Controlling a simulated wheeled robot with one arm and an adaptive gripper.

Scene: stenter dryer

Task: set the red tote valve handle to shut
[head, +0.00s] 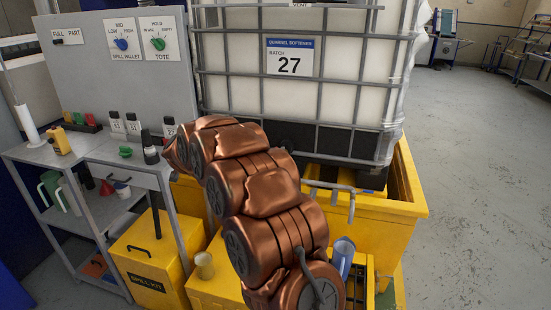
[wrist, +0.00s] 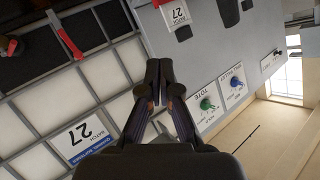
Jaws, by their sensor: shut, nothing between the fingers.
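The white caged tote (head: 250,60) with the number 27 label stands in the yellow spill pallet (head: 400,210). It also shows in the wrist view (wrist: 35,120), turned over in the picture. A red lever (wrist: 68,42), which looks like the valve handle, slants across the tote's dark lower band there. I cannot tell its setting. In the head view my copper arm covers the valve area. My gripper (wrist: 159,68) is shut and empty in the wrist view, to the right of the red lever and apart from it. In the head view the gripper is hidden behind my arm.
A grey panel with a blue spill pallet knob (head: 121,43) and a green tote knob (head: 158,43) rises behind the grey bench (head: 85,145), which holds bottles. A yellow spill kit box (head: 145,260) stands below. A pipe (head: 340,187) crosses the pallet. Floor at right is clear.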

